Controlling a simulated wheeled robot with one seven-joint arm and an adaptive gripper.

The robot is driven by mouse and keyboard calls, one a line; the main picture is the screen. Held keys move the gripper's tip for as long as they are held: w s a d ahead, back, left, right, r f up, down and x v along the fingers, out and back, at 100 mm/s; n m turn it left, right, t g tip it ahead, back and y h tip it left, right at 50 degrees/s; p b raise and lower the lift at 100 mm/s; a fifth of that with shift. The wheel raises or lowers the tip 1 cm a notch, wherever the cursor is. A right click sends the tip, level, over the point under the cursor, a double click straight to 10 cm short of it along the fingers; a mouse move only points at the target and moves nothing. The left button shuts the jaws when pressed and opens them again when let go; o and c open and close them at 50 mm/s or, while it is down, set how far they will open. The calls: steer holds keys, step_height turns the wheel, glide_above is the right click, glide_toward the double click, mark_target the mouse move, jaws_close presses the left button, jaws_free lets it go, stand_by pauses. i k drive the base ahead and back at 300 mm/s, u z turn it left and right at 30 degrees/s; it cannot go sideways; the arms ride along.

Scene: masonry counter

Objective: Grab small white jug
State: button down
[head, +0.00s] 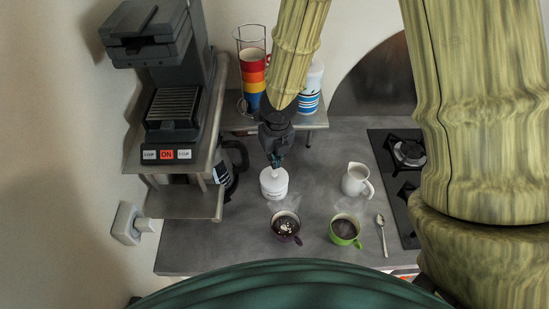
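The small white jug (355,181) stands upright on the grey counter, right of centre, with its handle toward the lower right. My gripper (275,160) points down to the left of the jug, clearly apart from it. It is over or just behind a white lidded pot (273,185). I cannot tell whether the fingers touch the pot's lid. The fingers are small and dark, so whether they are open or shut does not show.
A dark mug (285,228) and a green mug (344,231) steam in front, with a spoon (382,234) beside them. A gas hob (407,152) lies right. A coffee machine (172,108) stands left, with stacked coloured cups (253,75) on a shelf behind.

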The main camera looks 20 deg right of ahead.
mark_target(355, 181)
steer(key=k, duration=1)
